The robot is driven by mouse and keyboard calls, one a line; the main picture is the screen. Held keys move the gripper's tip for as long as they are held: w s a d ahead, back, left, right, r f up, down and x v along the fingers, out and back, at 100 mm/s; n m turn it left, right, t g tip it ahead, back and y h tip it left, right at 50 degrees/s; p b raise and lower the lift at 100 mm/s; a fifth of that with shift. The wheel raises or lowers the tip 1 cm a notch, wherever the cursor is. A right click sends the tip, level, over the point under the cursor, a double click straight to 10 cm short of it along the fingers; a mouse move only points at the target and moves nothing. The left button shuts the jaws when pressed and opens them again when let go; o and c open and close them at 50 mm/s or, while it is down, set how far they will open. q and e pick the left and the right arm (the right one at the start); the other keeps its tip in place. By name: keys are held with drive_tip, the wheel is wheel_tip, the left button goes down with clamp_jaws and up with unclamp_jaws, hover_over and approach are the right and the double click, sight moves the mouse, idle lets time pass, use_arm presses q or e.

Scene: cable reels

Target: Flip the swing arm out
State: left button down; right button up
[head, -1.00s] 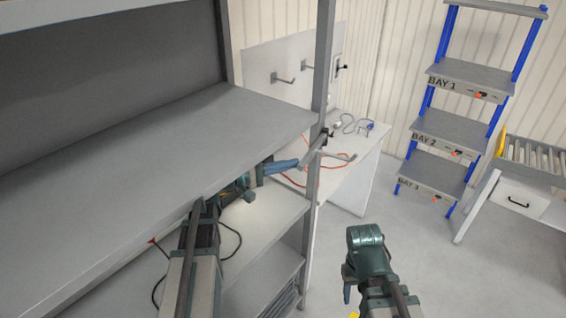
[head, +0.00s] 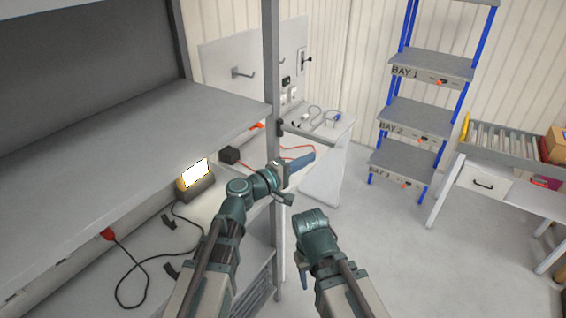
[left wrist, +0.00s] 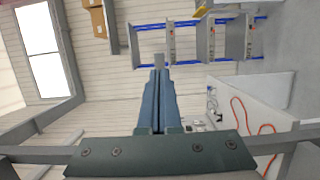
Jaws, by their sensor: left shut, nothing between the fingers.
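The swing arm (head: 312,134) is a thin grey bar at the shelf's upright post (head: 272,90), just below the upper shelf board. It juts from the post to the right, over the open space. My left gripper (head: 309,158) is shut and empty, with blue fingers pointing right, just below the bar and in front of the post. Whether it touches the bar cannot be told. In the left wrist view the closed fingers (left wrist: 159,78) point up the picture, with a small grey end beyond their tips.
A lit lamp (head: 195,178) and a dark cable (head: 140,262) are on the lower shelf. A white table (head: 322,178) with an orange cable stands behind the post. A blue-railed bay rack (head: 402,115) and a roller bench (head: 490,180) stand right. The floor ahead is clear.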

sight(333, 145)
use_arm(q)
drive_tip(key=w+d, duration=0.1)
drive_tip(key=w+d+n+t+y, duration=0.1)
drive_tip(key=d, duration=0.1)
drive_tip(key=w+d+n+t+y, duration=0.1)
drive_tip(key=d, duration=0.1)
drive_tip(key=shift+w+d, duration=0.15)
drive_tip(key=shift+w, duration=0.15)
drive_tip(key=shift+w+d, duration=0.45)
drive_tip(key=shift+d, duration=0.05)
drive_tip(key=shift+w+d+r, duration=0.1)
drive_tip(key=shift+w+r, duration=0.05)
drive_tip(key=shift+w, duration=0.05)
drive_tip(key=shift+w+d+r, duration=0.1)
drive_tip(key=shift+w, duration=0.05)
drive_tip(key=shift+v, duration=0.8)
drive_tip(key=v, duration=0.6)
drive_tip(key=shift+s, duration=0.35)
